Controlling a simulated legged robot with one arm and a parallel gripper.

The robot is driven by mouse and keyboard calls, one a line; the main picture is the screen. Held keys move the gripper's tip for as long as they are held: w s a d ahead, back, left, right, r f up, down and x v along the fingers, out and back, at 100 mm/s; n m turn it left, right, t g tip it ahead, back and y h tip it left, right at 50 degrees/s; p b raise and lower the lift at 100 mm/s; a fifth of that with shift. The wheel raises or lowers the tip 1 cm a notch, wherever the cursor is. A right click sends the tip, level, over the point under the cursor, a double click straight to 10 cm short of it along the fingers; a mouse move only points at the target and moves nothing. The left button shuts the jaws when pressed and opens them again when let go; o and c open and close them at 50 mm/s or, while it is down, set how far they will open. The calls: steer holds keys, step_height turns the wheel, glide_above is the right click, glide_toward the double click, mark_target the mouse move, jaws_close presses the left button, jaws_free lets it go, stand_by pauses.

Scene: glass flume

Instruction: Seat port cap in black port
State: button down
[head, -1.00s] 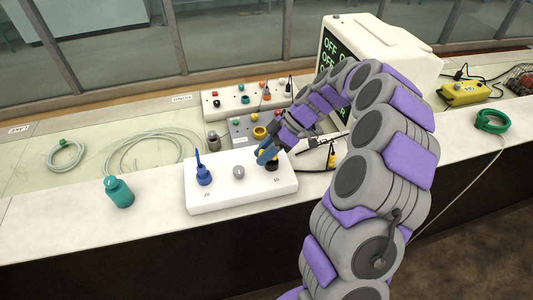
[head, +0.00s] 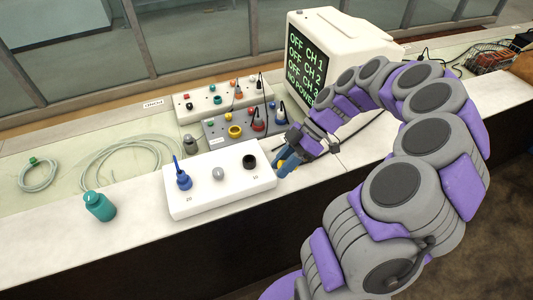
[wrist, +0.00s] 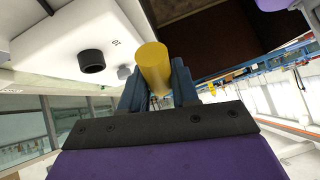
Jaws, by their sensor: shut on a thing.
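The white block (head: 205,192) lies on the white counter. The black port (head: 249,161) stands up at its right end, beside the mark 10, and looks uncovered. It also shows in the wrist view (wrist: 92,61) as a short black ring on the white face. My gripper (head: 286,164) is just right of the block, apart from the port. In the wrist view my gripper (wrist: 157,88) has its blue fingers shut on a yellow cylinder (wrist: 154,66), which looks like the port cap. In the head view the fingers hide most of the cap.
On the block, a blue plug (head: 183,180) and a grey cap (head: 218,174) stand left of the black port. Behind are a grey box (head: 215,129) with coloured sockets and a monitor (head: 318,60). A teal bottle (head: 100,206) stands left.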

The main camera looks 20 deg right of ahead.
steer(key=shift+s+d, duration=0.4)
steer(key=shift+s, duration=0.15)
steer(key=shift+s+d, duration=0.1)
steer(key=shift+d, duration=0.1)
steer(key=w+a, duration=0.3)
steer(key=w, duration=0.1)
steer(key=w+a+f+b, duration=0.1)
steer(key=w+a, duration=0.2)
steer(key=w, duration=0.1)
steer(key=w+a, duration=0.3)
steer(key=shift+w+f+b, duration=0.2)
steer(key=shift+w+b, duration=0.15)
steer(key=shift+w, duration=0.05)
steer(key=f, duration=0.1)
steer(key=f+b, duration=0.1)
steer(key=w+a+b, duration=0.1)
steer(key=shift+f, duration=0.4)
steer(key=shift+d+f, duration=0.1)
steer(key=shift+f, duration=0.05)
steer(key=shift+f, duration=0.1)
